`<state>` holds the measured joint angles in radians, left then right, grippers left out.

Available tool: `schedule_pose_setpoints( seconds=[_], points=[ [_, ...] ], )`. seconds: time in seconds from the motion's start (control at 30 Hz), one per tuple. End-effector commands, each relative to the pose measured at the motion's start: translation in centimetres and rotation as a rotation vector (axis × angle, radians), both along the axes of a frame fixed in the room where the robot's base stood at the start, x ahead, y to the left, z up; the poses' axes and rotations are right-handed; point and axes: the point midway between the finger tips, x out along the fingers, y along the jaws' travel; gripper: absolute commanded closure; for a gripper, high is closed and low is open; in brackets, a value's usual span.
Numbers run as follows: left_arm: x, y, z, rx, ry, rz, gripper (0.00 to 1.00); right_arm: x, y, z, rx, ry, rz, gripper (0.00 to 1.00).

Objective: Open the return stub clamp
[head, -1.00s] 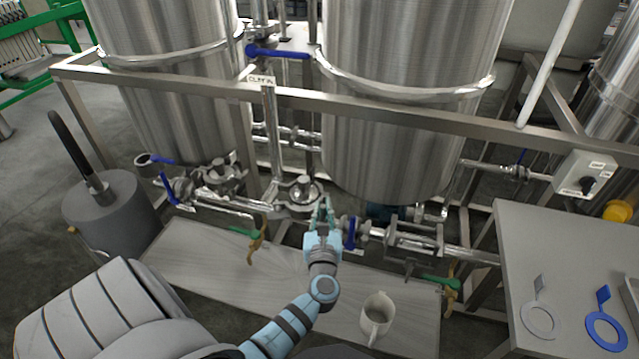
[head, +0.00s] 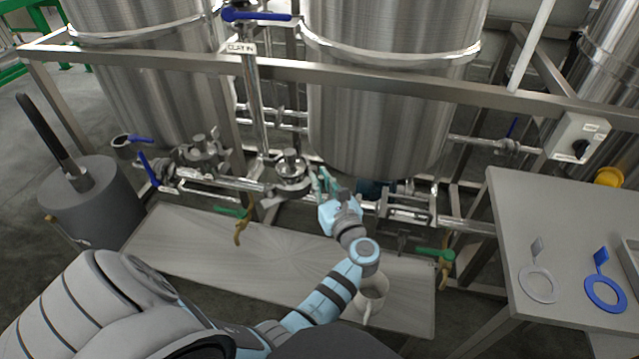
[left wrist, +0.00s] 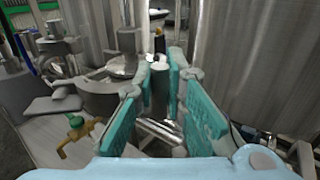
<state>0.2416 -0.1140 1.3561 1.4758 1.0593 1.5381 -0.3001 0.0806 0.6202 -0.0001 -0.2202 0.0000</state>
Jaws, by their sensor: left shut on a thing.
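My left gripper (head: 325,184) reaches in from the bottom at the low pipework under the middle tank. In the left wrist view its teal fingers (left wrist: 160,92) are close together around a small grey metal part (left wrist: 160,66). This seems to be part of the return stub clamp, but the fingers hide most of it. I cannot tell whether the clamp is open. A round metal fitting (head: 292,170) stands just left of the gripper; it shows in the left wrist view too (left wrist: 100,92). My right gripper is not in view.
Steel tanks (head: 380,110) and a frame rail (head: 340,76) stand behind. Green-handled taps (head: 238,228) project at the front. A grey table (head: 560,230) with ring gaskets (head: 604,292) is at right.

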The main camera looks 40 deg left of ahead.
Motion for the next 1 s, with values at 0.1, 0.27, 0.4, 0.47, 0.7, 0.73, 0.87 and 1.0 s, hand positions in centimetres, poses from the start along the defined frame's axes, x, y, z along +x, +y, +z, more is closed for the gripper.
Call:
schedule_pose_setpoints(
  seconds=[0.1,0.27,0.4,0.47,0.7,0.73,0.87,1.0],
  points=[
    [0.05,-0.02,0.02,0.001,0.001,0.003,1.00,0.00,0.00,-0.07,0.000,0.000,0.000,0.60],
    [0.04,-0.01,0.05,0.000,0.000,0.004,1.00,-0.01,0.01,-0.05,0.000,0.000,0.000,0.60],
    [0.05,-0.02,0.06,0.000,0.000,0.003,1.00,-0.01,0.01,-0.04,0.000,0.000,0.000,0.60],
    [0.05,-0.02,0.06,0.000,0.000,0.003,0.81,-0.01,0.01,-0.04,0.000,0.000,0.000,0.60],
    [0.05,-0.02,0.04,0.000,0.000,0.003,0.68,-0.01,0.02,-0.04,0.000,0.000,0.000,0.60],
    [0.05,-0.02,0.04,0.000,0.000,0.003,0.68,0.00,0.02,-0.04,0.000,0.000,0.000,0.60],
    [0.05,-0.03,0.03,-0.001,-0.001,0.003,0.68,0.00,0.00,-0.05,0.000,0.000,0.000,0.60],
    [0.04,-0.03,0.04,0.000,0.000,0.002,0.68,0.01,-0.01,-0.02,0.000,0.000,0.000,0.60]
  ],
)
